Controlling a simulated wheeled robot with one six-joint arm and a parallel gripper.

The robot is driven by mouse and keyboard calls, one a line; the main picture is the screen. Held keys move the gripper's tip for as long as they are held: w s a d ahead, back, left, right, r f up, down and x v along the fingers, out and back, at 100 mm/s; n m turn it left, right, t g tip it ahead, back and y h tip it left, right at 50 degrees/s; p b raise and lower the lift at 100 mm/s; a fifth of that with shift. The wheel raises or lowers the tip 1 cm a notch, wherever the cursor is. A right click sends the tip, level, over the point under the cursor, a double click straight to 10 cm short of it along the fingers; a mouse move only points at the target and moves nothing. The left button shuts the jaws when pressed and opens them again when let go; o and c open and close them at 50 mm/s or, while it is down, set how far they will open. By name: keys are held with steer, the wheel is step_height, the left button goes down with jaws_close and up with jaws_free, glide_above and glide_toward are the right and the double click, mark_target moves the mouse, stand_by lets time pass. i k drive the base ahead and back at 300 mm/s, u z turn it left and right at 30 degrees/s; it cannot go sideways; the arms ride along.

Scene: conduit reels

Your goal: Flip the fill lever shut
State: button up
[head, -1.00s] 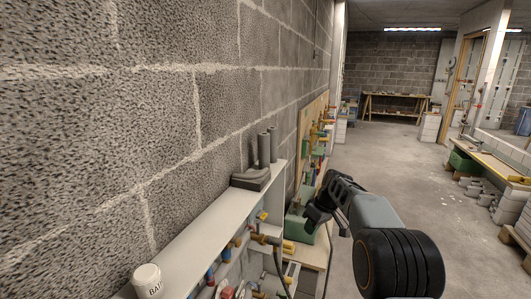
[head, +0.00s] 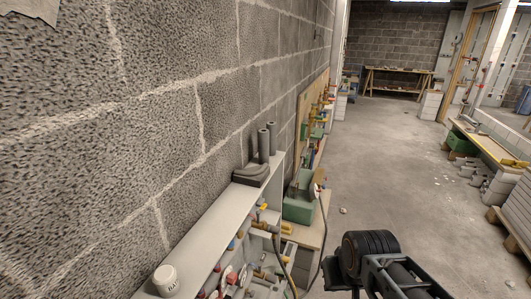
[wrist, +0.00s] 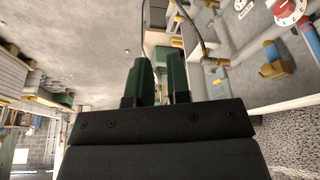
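I cannot tell for sure which handle is the fill lever. Pipework with small coloured valve handles lines the white-framed unit on the wall side, including a yellow handle (head: 265,227) in the head view. The wrist view shows pipework at the upper right, with a yellow fitting (wrist: 277,69), a blue pipe section (wrist: 272,50) and a red round knob (wrist: 290,11). My gripper (wrist: 160,60) shows two green fingers with a gap between them and nothing held. It is apart from the pipework. In the head view my arm is at the lower right, its fingertips not clear.
A white shelf top (head: 217,222) bears a white cup (head: 166,280) and grey pipe pieces (head: 267,142). A green box (head: 299,208) stands on the bench beyond, near a hose (head: 321,240). The concrete floor (head: 390,170) to the right is mostly clear; a low bench stands farther right.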

mark_target(264, 205)
steer(key=z, duration=1.5)
steer(key=i, duration=0.75)
steer(key=u, duration=2.6)
